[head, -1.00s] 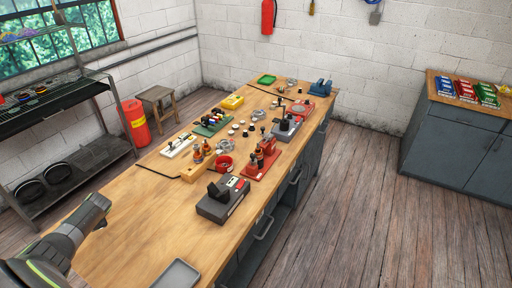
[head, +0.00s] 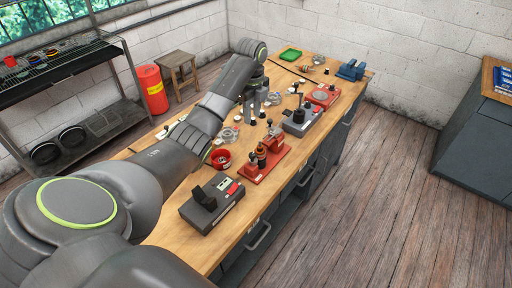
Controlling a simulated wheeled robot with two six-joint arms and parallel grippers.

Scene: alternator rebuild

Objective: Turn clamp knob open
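My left arm reaches in from the lower left across the bench. Its gripper (head: 254,107) points down over the middle of the bench, fingers apart with a gap between them and nothing seen in it. A red clamp-like fixture (head: 265,163) with dark upright knobs stands in front of the gripper, apart from it. A grey fixture (head: 300,122) with a black lever stands to the gripper's right. A blue vise (head: 352,70) is at the far right end. I cannot tell which carries the clamp knob. My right gripper is not in view.
My arm hides the bench's left side. Small loose parts lie around the gripper.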

